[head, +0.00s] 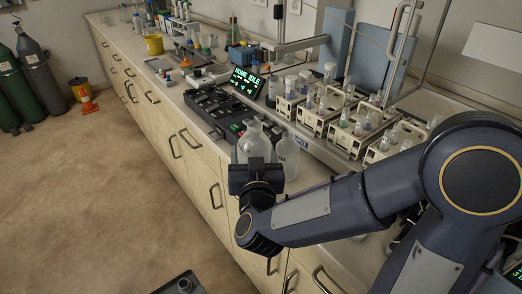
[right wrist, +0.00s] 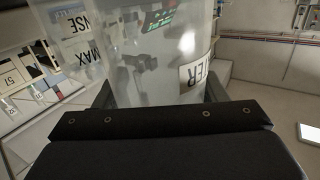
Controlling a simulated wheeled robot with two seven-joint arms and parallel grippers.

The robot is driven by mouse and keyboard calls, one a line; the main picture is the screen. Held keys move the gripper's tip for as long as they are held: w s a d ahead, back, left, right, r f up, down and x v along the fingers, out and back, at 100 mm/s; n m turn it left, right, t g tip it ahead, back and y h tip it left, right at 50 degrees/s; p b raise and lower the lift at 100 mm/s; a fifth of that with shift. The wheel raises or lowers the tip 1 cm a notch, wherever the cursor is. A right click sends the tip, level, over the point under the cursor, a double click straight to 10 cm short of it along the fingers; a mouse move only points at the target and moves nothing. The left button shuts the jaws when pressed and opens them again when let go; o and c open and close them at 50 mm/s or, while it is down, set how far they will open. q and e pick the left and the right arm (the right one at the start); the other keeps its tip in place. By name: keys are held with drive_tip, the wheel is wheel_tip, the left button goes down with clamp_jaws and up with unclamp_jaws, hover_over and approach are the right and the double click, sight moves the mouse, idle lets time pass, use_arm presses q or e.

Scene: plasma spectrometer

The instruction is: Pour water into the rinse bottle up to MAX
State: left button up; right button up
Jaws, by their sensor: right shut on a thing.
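My right gripper (head: 256,168) is shut on a clear water bottle (head: 252,146) at the front edge of the bench. In the right wrist view the bottle (right wrist: 150,70) stands between the fingers, its label partly readable as "TER". It looks about upright. The rinse bottle (head: 288,158), translucent with a "MAX" mark, stands close behind and to the right of it in the head view. In the right wrist view the rinse bottle (right wrist: 70,35) shows at upper left, overlapping the water bottle. I cannot tell its water level or whether the two touch. My left gripper is out of view.
A black device (head: 222,108) with a lit screen (head: 247,83) sits left of the bottles. White racks of vials (head: 325,108) stand on a raised shelf behind at the right. Drawers (head: 190,160) line the bench front.

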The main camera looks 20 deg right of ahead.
drive_tip(key=shift+a+r+m+g+p, duration=0.2)
drive_tip(key=shift+r+m+g+p, duration=0.25)
drive_tip(key=shift+m+p, duration=0.3)
drive_tip(key=shift+s+a+m+g+y+p, duration=0.15)
drive_tip(key=shift+m+g+y+p, duration=0.25)
drive_tip(key=shift+m, duration=0.25)
drive_tip(key=shift+a+m+g+y+p, duration=0.1)
drive_tip(key=shift+m+g+y+p, duration=0.25)
drive_tip(key=shift+m, duration=0.25)
drive_tip(key=m+g+y+p, duration=0.1)
drive_tip(key=m+y+p, duration=0.1)
drive_tip(key=shift+d+r+m+g+p, duration=0.2)
drive_tip(key=shift+m+g+p, duration=0.1)
drive_tip(key=shift+g+p, duration=0.1)
drive_tip(key=shift+m+g+y+p, duration=0.4)
drive_tip(key=shift+m+y+p, duration=0.05)
drive_tip(key=shift+m+y, duration=0.25)
drive_tip(key=shift+r+p, duration=0.25)
drive_tip(key=shift+p, duration=0.25)
drive_tip(key=shift+a+r+m+g+y+p, duration=0.2)
drive_tip(key=shift+r+m+g+y+p, duration=0.15)
drive_tip(key=shift+m+y+p, duration=0.2)
